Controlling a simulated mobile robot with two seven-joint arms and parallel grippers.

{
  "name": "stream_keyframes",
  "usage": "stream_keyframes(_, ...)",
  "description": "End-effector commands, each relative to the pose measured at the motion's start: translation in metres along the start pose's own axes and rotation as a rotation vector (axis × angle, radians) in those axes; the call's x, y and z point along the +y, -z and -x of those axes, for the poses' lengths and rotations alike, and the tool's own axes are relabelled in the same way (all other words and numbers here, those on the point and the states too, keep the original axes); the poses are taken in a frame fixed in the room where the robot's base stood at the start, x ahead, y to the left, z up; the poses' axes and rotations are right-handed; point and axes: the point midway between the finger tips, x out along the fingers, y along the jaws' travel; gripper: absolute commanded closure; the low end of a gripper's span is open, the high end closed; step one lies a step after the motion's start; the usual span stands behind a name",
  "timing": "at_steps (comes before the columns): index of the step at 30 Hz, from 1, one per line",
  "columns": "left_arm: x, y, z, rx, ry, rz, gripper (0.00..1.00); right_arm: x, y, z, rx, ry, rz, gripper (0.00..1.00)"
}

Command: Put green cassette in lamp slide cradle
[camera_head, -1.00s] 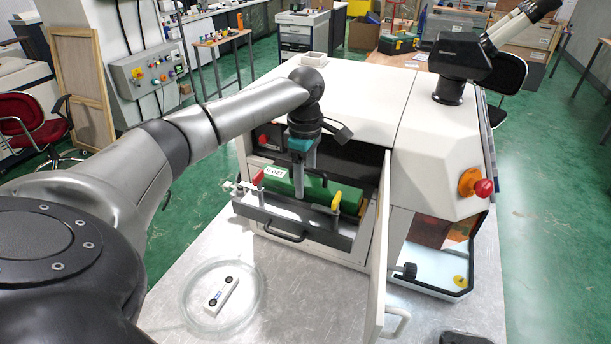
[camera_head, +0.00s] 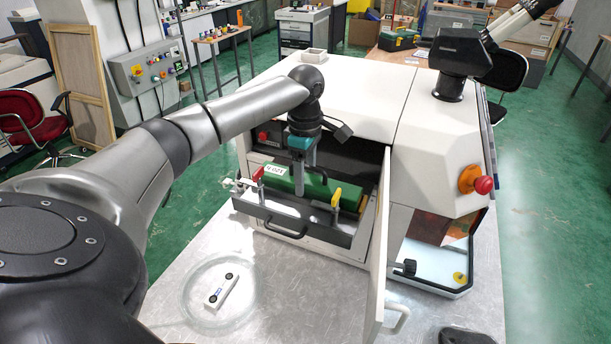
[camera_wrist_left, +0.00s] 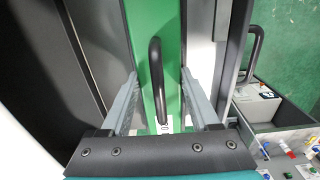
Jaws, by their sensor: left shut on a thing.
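The green cassette (camera_head: 316,188) is a long green bar with a white label, lying along the pulled-out slide cradle (camera_head: 290,219) at the machine's front. I cannot tell whether it is fully seated. The cradle has a red lever (camera_head: 258,174) at left, a yellow lever (camera_head: 337,197) at right and a black front handle. My left gripper (camera_head: 299,193) points down at the cassette and is shut on it. In the left wrist view, the fingers flank the green cassette (camera_wrist_left: 152,60) and its black handle (camera_wrist_left: 156,75). My right gripper is not visible.
An open white door (camera_head: 378,255) stands just right of the cradle. The white machine (camera_head: 350,95) rises behind it, with a red knob (camera_head: 483,186) at right. A round clear dish (camera_head: 195,300) holding a small white part lies on the metal table in front.

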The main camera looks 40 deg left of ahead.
Motion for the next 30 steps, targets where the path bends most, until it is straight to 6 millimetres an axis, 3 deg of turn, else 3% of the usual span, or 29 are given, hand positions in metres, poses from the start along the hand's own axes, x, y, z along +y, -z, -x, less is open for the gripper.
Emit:
stream_keyframes(26, -0.001, -0.001, -0.013, 0.001, 0.006, -0.001, 1.00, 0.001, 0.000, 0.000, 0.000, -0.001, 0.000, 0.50)
stream_keyframes(27, -0.002, -0.001, -0.013, 0.001, 0.006, -0.001, 0.34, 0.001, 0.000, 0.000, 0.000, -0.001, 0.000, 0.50)
stream_keyframes(30, -0.002, -0.001, -0.013, 0.001, 0.008, -0.002, 0.22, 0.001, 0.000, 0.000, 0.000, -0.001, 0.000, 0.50)
